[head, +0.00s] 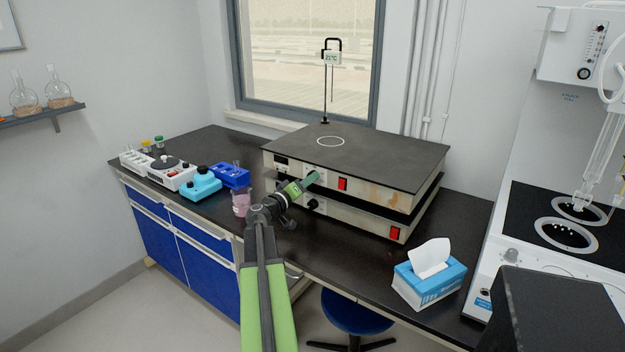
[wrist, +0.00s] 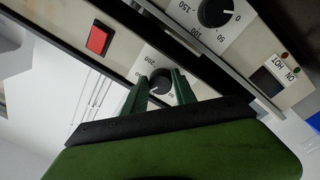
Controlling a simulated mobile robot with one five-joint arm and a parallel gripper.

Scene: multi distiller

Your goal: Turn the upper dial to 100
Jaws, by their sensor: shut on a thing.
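Two stacked hotplate units stand on the bench; the upper unit (head: 400,160) has a dark top with a white ring. My gripper (head: 312,179) reaches its front panel from the left in the head view and hides the upper dial there. In the wrist view, which is turned over, the upper dial (wrist: 160,80) is a dark knob between the two green fingers of my gripper (wrist: 159,92), which are shut on it. Its scale is partly covered, and I cannot read its setting. The lower dial (wrist: 214,12) is black, its white mark near 0; it also shows in the head view (head: 313,204).
A red switch (head: 342,184) sits right of the upper dial, and another (head: 395,233) is on the lower unit. A tissue box (head: 428,282) is at front right.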

